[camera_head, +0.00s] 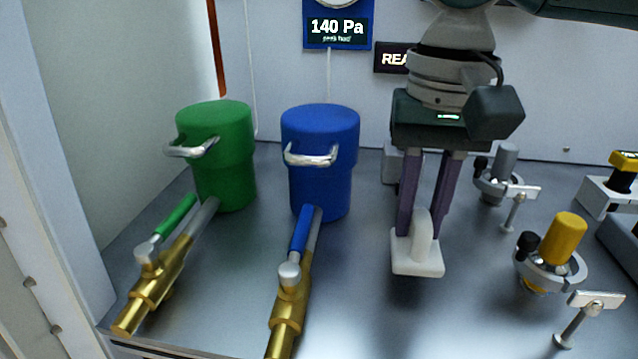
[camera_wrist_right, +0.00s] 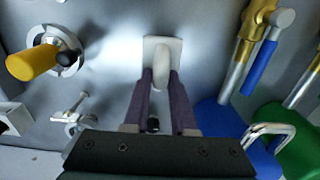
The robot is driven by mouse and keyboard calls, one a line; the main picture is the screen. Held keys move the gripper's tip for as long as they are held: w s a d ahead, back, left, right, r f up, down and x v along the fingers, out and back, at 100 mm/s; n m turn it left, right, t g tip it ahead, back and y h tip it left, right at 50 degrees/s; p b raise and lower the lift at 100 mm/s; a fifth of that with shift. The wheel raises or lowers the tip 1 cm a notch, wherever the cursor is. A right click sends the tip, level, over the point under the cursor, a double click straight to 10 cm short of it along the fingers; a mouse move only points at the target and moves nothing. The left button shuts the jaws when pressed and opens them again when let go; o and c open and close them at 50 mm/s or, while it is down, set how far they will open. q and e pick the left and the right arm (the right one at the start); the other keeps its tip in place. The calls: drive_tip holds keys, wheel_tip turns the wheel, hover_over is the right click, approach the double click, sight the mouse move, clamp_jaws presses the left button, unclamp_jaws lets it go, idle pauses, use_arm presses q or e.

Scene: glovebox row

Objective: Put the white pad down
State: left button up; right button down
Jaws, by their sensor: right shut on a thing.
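The white pad (camera_head: 418,260) is a flat square plate with an upright rounded grip, in the middle right of the head view. My right gripper (camera_head: 422,215) comes from above and is shut on the grip of the white pad. The pad also shows in the right wrist view (camera_wrist_right: 162,48), at the ends of the purple fingers (camera_wrist_right: 162,85). The pad is close over the metal deck; I cannot tell whether it touches it. My left gripper is not in view.
A blue canister (camera_head: 320,165) and a green canister (camera_head: 222,155) stand left, with brass valves (camera_head: 150,290) in front. A yellow-topped fitting (camera_head: 562,240) and a grey-topped fitting (camera_head: 503,165) stand right. The metal deck (camera_head: 400,320) in front of the pad is clear.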

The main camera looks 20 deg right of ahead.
sight(422, 204)
drive_tip(key=shift+f, duration=1.35)
drive_tip(key=c, duration=0.7)
unclamp_jaws()
drive_tip(key=shift+f, duration=0.1)
drive_tip(key=shift+c, duration=0.2)
wheel_tip(422, 204, up, 12)
drive_tip(key=shift+r+p, duration=0.2)
drive_tip(key=shift+p, duration=0.7)
